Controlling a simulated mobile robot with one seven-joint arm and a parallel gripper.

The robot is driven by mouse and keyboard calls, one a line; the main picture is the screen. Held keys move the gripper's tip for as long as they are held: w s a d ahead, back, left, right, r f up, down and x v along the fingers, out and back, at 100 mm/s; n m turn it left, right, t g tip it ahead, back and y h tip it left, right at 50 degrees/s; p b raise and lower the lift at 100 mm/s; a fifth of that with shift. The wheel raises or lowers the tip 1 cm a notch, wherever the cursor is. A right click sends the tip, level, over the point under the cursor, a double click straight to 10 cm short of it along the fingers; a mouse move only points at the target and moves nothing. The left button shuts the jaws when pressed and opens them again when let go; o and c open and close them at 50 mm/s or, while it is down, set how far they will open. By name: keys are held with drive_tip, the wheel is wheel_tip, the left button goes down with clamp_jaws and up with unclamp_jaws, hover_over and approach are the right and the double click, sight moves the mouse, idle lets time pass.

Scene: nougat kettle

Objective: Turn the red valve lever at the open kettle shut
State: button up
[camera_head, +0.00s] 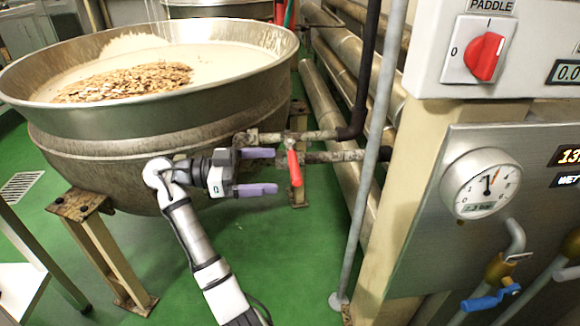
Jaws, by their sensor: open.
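The open kettle (150,117) is a wide steel bowl at the left with pale mass and a heap of flaked nuts in it. The red valve lever (294,165) hangs downward from a valve on the pipe at the kettle's right side. My gripper (276,171) has two purple fingers, one above the other, pointing right toward the lever. The fingers are open with nothing visible between them. The fingertips are just left of the lever; whether they touch it, I cannot tell.
A thin grey upright pipe (372,170) stands right of the lever. A panel with a red paddle knob (485,56), a round gauge (480,184) and a blue-handled valve (490,297) fills the right side. A kettle leg (105,250) stands left of my arm. Green floor (285,265) is clear below the lever.

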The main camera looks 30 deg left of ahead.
drive_tip(key=shift+v, duration=2.3)
